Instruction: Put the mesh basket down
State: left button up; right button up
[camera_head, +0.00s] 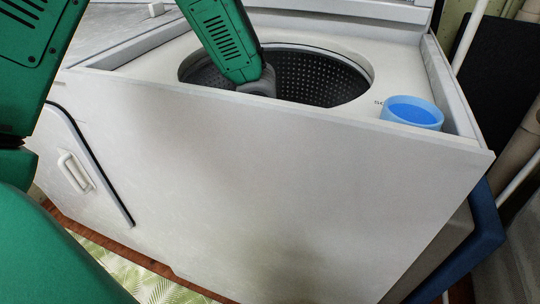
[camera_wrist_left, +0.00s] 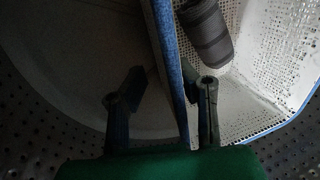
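The mesh basket shows only in the left wrist view, where its blue rim (camera_wrist_left: 170,70) runs up the middle and its white perforated wall (camera_wrist_left: 275,60) lies to the right. A dark grey ribbed cylinder (camera_wrist_left: 207,32) is inside the basket. My left gripper (camera_wrist_left: 165,90) has one finger on each side of the rim. The left finger stands apart from the rim and the right one is close to it; contact is hard to tell. In the head view my left gripper (camera_head: 258,82) reaches down into the washer drum, its fingertips and the basket hidden. My right gripper is not in view.
The white washing machine (camera_head: 240,190) has its round dark perforated drum (camera_head: 318,75) open on top. A blue cup-like container (camera_head: 412,112) stands on the top at the right. Pipes and a dark panel are at the far right. The drum wall (camera_wrist_left: 25,130) surrounds the gripper closely.

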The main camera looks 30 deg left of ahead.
pick_arm(q)
jog(key=p+v, duration=0.3)
jog(key=v, duration=0.6)
jog(key=shift+r, duration=0.3)
jog(key=shift+r+p, duration=0.15)
jog(key=shift+p, duration=0.25)
